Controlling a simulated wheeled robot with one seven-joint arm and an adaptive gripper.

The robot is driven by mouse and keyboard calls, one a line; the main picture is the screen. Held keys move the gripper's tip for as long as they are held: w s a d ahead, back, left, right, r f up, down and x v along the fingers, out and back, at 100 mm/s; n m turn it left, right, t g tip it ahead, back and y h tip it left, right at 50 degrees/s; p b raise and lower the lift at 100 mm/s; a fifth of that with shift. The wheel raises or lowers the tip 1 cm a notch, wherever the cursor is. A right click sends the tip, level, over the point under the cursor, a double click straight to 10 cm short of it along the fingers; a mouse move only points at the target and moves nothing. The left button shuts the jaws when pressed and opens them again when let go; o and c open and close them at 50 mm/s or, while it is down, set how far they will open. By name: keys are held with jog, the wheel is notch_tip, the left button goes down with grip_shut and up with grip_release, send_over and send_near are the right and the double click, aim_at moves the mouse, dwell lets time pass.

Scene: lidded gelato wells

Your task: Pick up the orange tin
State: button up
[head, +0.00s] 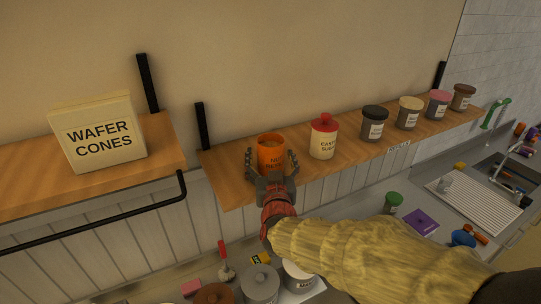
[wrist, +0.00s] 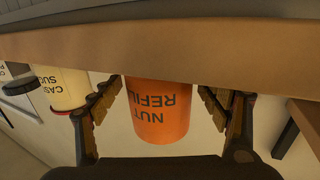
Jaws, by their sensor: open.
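The orange tin (head: 270,150) stands upright at the left end of the long wooden shelf, with dark lettering on its front. In the wrist view the orange tin (wrist: 158,108) appears upside down and reads "NUT REFILL". My gripper (head: 272,168) is open, with one finger on each side of the tin. In the wrist view my gripper (wrist: 162,100) shows a gap between each finger and the tin. The lower front of the tin is partly hidden by my gripper in the head view.
A red-lidded castor sugar tin (head: 323,138) stands just right of the orange tin, and several lidded jars follow along the shelf (head: 345,158). A wafer cones box (head: 98,132) sits on a separate shelf at left. Below is a counter with tubs and a sink.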

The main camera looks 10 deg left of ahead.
jog(key=c, duration=0.3)
jog(key=c, duration=1)
